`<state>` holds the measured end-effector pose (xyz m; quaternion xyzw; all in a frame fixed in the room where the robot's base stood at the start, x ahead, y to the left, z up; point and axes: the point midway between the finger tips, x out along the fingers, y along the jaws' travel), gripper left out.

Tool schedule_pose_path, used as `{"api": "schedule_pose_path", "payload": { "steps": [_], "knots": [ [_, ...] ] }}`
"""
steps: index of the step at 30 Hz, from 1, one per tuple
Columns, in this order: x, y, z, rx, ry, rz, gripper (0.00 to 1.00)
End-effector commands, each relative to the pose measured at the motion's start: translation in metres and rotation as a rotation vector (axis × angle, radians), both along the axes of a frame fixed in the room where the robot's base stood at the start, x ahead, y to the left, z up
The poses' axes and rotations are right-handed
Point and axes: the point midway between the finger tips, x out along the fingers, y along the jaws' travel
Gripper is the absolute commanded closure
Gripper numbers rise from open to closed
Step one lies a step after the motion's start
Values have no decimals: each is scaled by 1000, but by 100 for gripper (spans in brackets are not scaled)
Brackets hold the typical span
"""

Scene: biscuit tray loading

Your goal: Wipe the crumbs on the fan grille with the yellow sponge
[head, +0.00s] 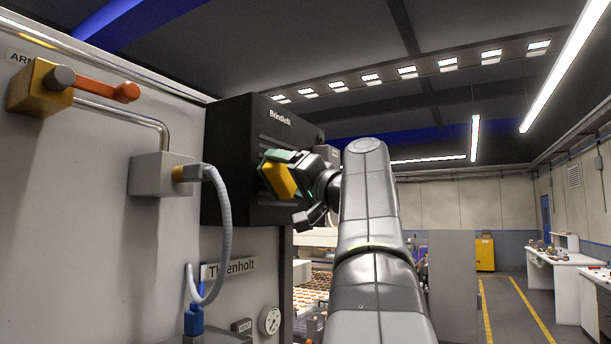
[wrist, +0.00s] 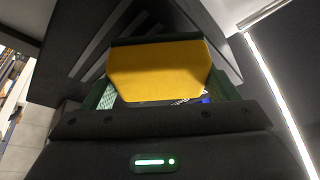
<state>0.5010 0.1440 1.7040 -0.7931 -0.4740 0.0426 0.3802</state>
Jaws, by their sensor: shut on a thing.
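The yellow sponge (head: 280,181) is held in my gripper (head: 277,172), whose greenish fingers are closed on it. In the wrist view the sponge (wrist: 160,70) fills the space between the two green fingers. The gripper is at the front face of a black wall-mounted box (head: 227,150) marked with a name. Dark slats of the fan grille (wrist: 105,45) show behind the sponge in the wrist view. I cannot tell whether the sponge touches the grille. No crumbs can be made out on it, and the sponge and gripper hide part of it.
A grey hose (head: 222,225), a pipe box (head: 160,174) and an orange lever (head: 105,90) stick out from the pale panel to the left. A pressure gauge (head: 270,320) sits below. Biscuits on a conveyor (head: 310,295) lie beneath. Open floor is at right.

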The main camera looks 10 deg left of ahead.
Motion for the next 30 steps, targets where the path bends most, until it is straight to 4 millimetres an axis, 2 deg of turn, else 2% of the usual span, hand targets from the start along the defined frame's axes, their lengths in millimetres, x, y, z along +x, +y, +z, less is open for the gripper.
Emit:
{"api": "schedule_pose_path", "payload": {
  "steps": [30],
  "knots": [
    [6,17,0,0,0,1,37]
  ]
}}
